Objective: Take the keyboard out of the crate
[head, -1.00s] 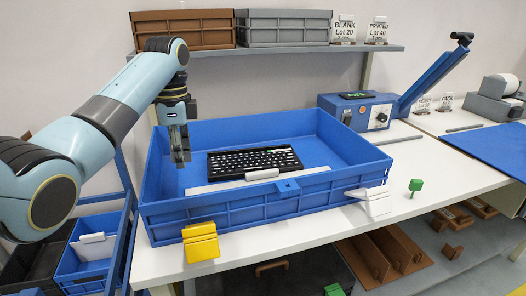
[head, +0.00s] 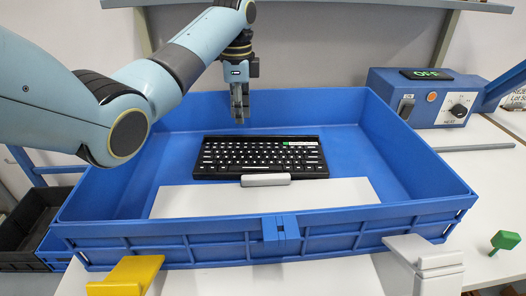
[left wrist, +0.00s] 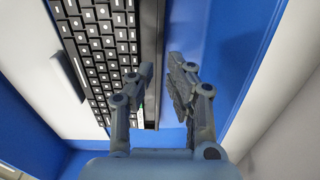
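The black keyboard (head: 262,158) with white key legends and a small green mark lies flat in the blue crate (head: 170,252), toward its back. A light grey bar (head: 265,180) sits at its front edge. My left gripper (head: 240,118) points down above the back edge of the keyboard. In the left wrist view the fingers (left wrist: 163,85) are apart with nothing between them, beside the long edge of the keyboard (left wrist: 105,50). Whether a finger touches it I cannot tell. My right gripper is not in view.
A white panel (head: 180,203) lies in the crate in front of the keyboard. A yellow block (head: 128,275) and a white block (head: 425,255) stand at the crate's front. A blue heater box (head: 425,85) stands behind right. A green piece (head: 503,241) is at right.

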